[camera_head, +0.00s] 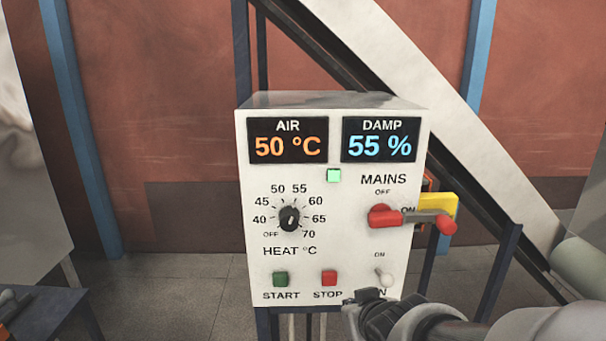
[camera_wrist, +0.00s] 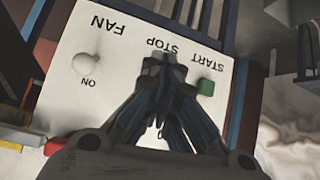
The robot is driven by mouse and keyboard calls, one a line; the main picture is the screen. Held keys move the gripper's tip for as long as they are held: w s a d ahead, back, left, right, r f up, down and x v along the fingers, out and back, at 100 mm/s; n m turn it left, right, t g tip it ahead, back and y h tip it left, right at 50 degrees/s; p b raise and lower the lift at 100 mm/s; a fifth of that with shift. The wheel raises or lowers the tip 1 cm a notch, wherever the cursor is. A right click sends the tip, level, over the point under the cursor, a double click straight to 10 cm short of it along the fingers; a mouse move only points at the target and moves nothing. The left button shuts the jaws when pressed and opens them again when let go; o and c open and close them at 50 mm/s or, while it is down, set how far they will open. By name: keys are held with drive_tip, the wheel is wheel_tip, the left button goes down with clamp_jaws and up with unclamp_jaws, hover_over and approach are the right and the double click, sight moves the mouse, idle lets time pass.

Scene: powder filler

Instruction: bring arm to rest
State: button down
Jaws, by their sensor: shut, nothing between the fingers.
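My gripper (camera_head: 362,297) is at the lower edge of the white control box (camera_head: 345,240), just right of and below the red STOP button (camera_head: 329,278). In the wrist view its fingers (camera_wrist: 165,65) are together and empty, in front of the panel, and hide the STOP button. I cannot tell whether they touch the panel. The green START button (camera_head: 280,279) also shows in the wrist view (camera_wrist: 206,87). The fan toggle (camera_head: 384,278) is right of STOP, its label partly hidden by my arm. The red mains handle (camera_head: 385,216) lies sideways, pointing right towards ON.
The AIR display (camera_head: 287,140) reads 50 °C and the DAMP display (camera_head: 381,139) 55 %. A green lamp (camera_head: 333,175) is lit. The black heat dial (camera_head: 289,218) points roughly up. A yellow plate (camera_head: 438,206) sticks out behind the mains handle. Floor left of the box is open.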

drive_tip(key=s+d+m+g+b, duration=0.1)
drive_tip(key=s+d+g, duration=0.1)
drive_tip(key=s, duration=0.9)
drive_tip(key=s+d+r+m+g+h, duration=0.1)
drive_tip(key=s+d+g, duration=0.1)
drive_tip(key=s, duration=1)
drive_tip(key=shift+s+d+g+b, duration=0.2)
drive_tip(key=shift+s+g+b, duration=0.05)
drive_tip(key=shift+g+b, duration=0.15)
